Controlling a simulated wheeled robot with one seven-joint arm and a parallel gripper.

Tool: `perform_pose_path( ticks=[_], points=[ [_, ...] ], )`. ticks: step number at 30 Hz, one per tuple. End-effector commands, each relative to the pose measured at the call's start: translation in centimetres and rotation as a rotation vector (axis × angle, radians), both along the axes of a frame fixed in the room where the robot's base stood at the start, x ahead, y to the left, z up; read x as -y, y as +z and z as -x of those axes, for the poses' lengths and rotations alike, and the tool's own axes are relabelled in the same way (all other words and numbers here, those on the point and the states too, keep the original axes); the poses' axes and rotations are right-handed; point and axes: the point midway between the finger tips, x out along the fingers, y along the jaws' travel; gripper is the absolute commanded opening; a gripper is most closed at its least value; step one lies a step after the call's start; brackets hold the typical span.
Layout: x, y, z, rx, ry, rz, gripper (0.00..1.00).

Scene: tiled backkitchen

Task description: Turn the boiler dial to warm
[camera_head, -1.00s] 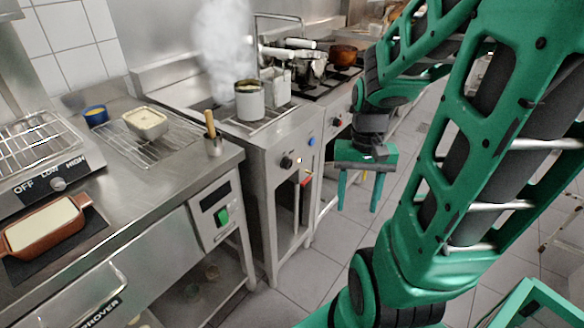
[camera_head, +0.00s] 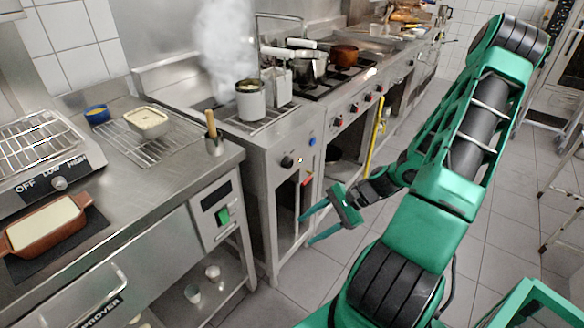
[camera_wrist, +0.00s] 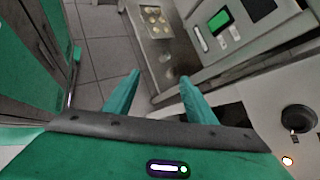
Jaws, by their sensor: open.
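The boiler (camera_head: 268,180) is a steel unit with steaming baskets on top. Its black dial (camera_head: 287,161) is on the upper front panel, beside a small lit lamp. In the wrist view the dial (camera_wrist: 299,119) is at the right edge, with an orange-white lamp below it. No marking for warm can be read. My green gripper (camera_head: 307,230) is open and empty, below and to the right of the dial, its fingers pointing left toward the boiler's lower front. In the wrist view my gripper (camera_wrist: 160,76) has its fingers apart, clear of the dial.
A blue knob (camera_head: 312,141) and a red-handled lever (camera_head: 307,179) are on the boiler front. A stove (camera_head: 345,106) with red knobs stands to the right. A counter (camera_head: 110,215) with a grill (camera_head: 45,160) marked off, low and high is left.

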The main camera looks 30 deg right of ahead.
Motion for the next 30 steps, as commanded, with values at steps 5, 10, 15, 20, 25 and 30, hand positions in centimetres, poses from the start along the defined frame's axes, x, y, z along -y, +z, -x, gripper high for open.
perform_pose_path(
  ticks=[5, 10, 15, 20, 25, 30],
  points=[
    [0.6, 0.5, -3.6, 0.070, -0.249, -0.210, 0.51],
    [3.1, 2.5, -7.0, 0.148, -0.490, -0.414, 0.51],
    [6.8, 4.8, -9.2, 0.224, -0.696, -0.597, 0.51],
    [9.7, 6.4, -10.0, 0.272, -0.815, -0.707, 0.51],
    [10.7, 7.0, -10.5, 0.291, -0.857, -0.749, 0.51],
    [10.1, 7.0, -12.2, 0.290, -0.855, -0.751, 0.51]
  ],
)
